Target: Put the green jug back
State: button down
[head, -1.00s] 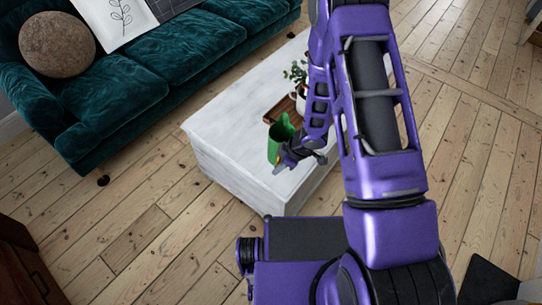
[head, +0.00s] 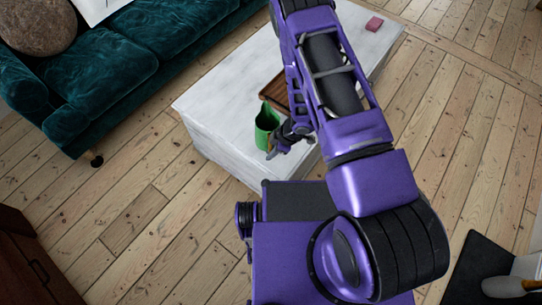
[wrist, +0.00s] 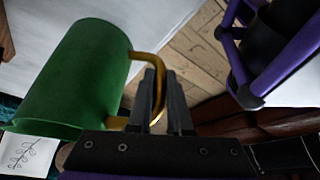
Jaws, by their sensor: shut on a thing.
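The green jug (head: 266,127) shows in the head view over the near left part of the white table (head: 215,95). Whether its base touches the tabletop I cannot tell. In the wrist view the jug (wrist: 75,78) fills the left side, with its gold handle (wrist: 143,56) facing my gripper. My gripper (wrist: 160,78) is shut on that handle, with dark fingers on both sides of it. In the head view my gripper (head: 281,140) is just right of the jug, partly hidden by my arm.
A brown wooden tray (head: 274,90) lies on the table behind the jug, partly hidden by my arm. A pink block (head: 374,24) sits at the table's far right. A teal sofa (head: 120,65) stands at the left. The tabletop left of the jug is clear.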

jog(key=shift+f, duration=1.85)
jog(key=shift+f+b, duration=0.15)
jog(key=shift+b, duration=0.2)
jog(key=c, duration=0.8)
grip_release()
jog(key=shift+c, duration=0.2)
jog(key=shift+r+p, duration=0.35)
jog(key=shift+r, duration=0.05)
jog(key=v, duration=1.1)
jog(key=shift+d+r+p, duration=0.2)
jog(key=shift+r+p, duration=0.1)
